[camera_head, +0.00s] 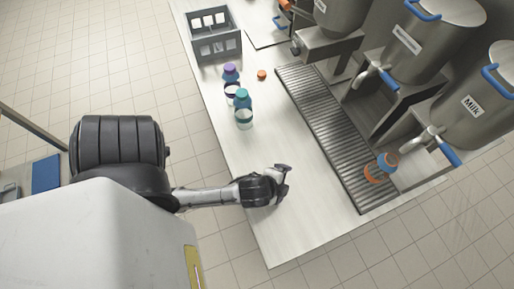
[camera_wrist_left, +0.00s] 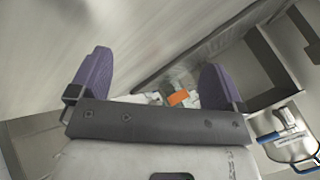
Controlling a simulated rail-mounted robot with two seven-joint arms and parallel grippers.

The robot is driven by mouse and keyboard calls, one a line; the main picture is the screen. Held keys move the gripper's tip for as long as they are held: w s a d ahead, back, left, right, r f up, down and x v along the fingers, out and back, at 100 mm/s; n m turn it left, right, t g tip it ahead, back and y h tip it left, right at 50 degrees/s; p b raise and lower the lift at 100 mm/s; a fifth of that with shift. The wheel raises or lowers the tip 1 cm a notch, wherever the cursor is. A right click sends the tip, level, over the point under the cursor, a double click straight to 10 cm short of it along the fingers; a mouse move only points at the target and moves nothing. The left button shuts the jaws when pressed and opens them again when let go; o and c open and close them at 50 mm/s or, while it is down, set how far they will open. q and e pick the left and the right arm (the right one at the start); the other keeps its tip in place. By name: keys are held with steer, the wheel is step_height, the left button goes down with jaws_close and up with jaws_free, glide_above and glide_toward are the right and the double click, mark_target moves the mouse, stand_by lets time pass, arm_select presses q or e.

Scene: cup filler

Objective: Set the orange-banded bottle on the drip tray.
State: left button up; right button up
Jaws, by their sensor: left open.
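The orange-banded bottle (camera_head: 375,172) has a blue cap and an orange band. In the head view it stands at the near end of the ribbed drip tray (camera_head: 322,132), by the Milk dispenser's tap. My left gripper (camera_head: 284,180) is open and empty over the counter, to the left of the tray and apart from the bottle. In the left wrist view its two purple fingers (camera_wrist_left: 155,85) are spread wide. An orange patch (camera_wrist_left: 178,98) shows beyond them, likely the bottle's band; the rest there is unclear. My right gripper is not in view.
A purple-capped bottle (camera_head: 231,74) and a teal-capped bottle (camera_head: 243,108) stand on the counter, near a small orange cap (camera_head: 262,74). A grey crate (camera_head: 214,36) stands at the back. Steel dispensers (camera_head: 470,105) line the right. The counter's near part is clear.

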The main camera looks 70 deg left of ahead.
arm_select(q)
steer(key=s+d+n+g+h, duration=0.1)
steer(key=s+n, duration=0.1)
steer(key=s, duration=0.1)
steer(key=s+n+g+h, duration=0.1)
steer(key=s+n, duration=0.1)
steer(key=s, duration=0.1)
steer(key=s+d+r+n+g+h, duration=0.1)
steer(key=s+n+g, duration=0.1)
steer(key=s, duration=0.1)
steer(key=shift+d, duration=0.35)
